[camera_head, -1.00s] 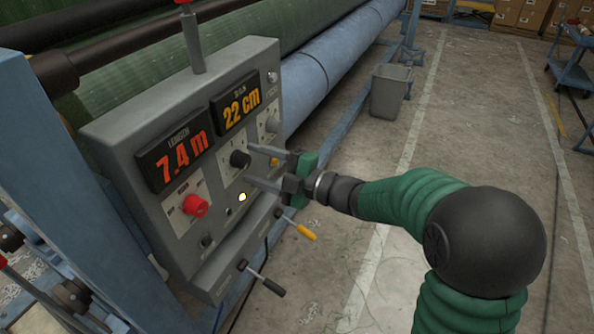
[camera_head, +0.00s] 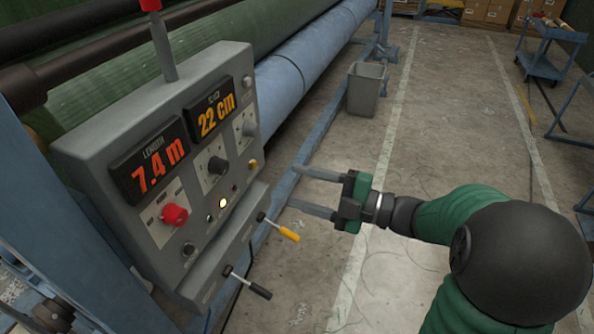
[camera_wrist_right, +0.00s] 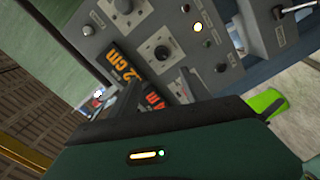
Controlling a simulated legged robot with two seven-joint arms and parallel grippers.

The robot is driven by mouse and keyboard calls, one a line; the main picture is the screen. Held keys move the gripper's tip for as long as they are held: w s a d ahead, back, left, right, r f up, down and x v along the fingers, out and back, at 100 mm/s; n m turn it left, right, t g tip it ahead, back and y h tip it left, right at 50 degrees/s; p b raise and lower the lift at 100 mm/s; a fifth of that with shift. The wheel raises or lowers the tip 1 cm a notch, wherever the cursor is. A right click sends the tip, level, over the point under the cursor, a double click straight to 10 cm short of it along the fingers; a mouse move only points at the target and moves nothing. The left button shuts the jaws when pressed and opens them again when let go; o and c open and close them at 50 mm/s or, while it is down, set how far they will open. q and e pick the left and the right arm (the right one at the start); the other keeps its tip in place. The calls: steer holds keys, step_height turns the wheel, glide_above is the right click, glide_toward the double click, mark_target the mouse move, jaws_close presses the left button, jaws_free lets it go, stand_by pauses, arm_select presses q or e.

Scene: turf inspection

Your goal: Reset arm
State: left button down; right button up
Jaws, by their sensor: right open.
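My right gripper (camera_head: 318,191) is open and empty, to the right of the grey control panel (camera_head: 95,145), with clear air between its fingertips and the panel. Its two grey fingers point left toward the panel. The black knob (camera_head: 217,165) sits below the 22 cm display (camera_head: 212,115), and the red knob (camera_head: 174,214) below the 7.4 m display (camera_head: 148,166). A small lamp (camera_head: 223,203) glows on the panel. The right wrist view shows the panel tilted, with the black knob (camera_wrist_right: 162,52) and the lit lamp (camera_wrist_right: 197,27). My left gripper is not in view.
A yellow-handled lever (camera_head: 289,234) and a black-handled lever (camera_head: 259,291) stick out below the panel. Blue and green rolls (camera_head: 310,75) lie behind it. A grey bin (camera_head: 365,88) stands on the floor. A blue cart (camera_head: 540,65) stands at the far right. The floor between is open.

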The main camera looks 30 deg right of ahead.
steer(key=w+d+f+m+g+h, duration=0.1)
steer(key=w+d+f+m+h, duration=0.2)
steer(key=w+f+m+h, duration=0.7)
steer(key=s+a+f+m+g+h, duration=0.25)
steer(key=s+f+m+g, duration=0.25)
steer(key=s+f+m, duration=0.3)
steer(key=s+a+f+m+g+y, duration=0.1)
steer(key=s+a+f+m+g, duration=0.1)
steer(key=s+a+f+g, duration=0.45)
steer(key=s+a+r+p, duration=0.1)
steer(key=s+r+p, duration=0.3)
steer(key=r+p, duration=0.8)
steer(key=shift+a+r+m+t+p, duration=0.3)
steer(key=shift+r+t+p, duration=0.15)
steer(key=shift+p, duration=0.15)
steer(key=shift+d+y, duration=0.1)
steer(key=shift+y, duration=0.15)
